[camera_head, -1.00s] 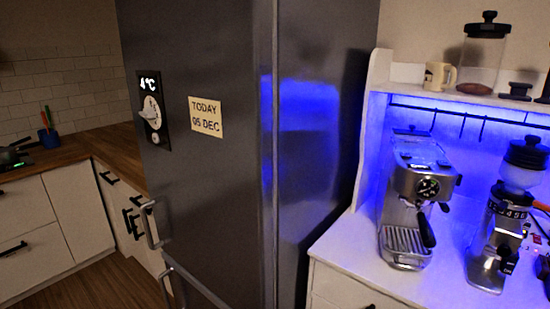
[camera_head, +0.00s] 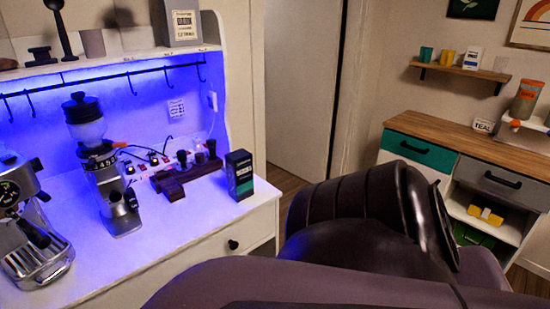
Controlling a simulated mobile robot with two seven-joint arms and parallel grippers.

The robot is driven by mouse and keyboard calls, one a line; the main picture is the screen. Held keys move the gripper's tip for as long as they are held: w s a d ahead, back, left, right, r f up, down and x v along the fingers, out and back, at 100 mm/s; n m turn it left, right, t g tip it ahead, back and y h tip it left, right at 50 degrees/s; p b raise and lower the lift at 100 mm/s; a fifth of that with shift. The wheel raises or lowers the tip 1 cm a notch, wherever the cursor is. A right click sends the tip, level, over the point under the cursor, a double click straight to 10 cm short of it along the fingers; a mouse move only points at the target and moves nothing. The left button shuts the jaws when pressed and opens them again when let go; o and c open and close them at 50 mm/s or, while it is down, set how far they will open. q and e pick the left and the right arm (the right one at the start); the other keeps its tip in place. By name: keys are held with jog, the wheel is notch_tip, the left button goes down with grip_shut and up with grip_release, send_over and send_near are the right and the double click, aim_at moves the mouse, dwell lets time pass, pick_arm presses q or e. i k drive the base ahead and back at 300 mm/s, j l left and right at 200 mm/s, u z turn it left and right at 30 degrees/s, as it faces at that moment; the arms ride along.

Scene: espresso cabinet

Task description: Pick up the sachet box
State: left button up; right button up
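A small dark box with a teal-green lower part (camera_head: 240,176) stands upright on the right end of the white counter, near its front corner. It may be the sachet box, but its lettering is too small to read. A dark arm of mine fills the lower middle and right. Neither of my grippers shows in the view.
The white counter (camera_head: 190,217) holds an espresso machine (camera_head: 28,225), a grinder (camera_head: 103,165) and a dark wooden tamping stand (camera_head: 185,180). A wood-topped cabinet (camera_head: 450,143) stands at right. My arm hides the floor between.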

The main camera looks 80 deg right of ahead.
aim_at(239, 163)
jog(key=z, duration=2.2)
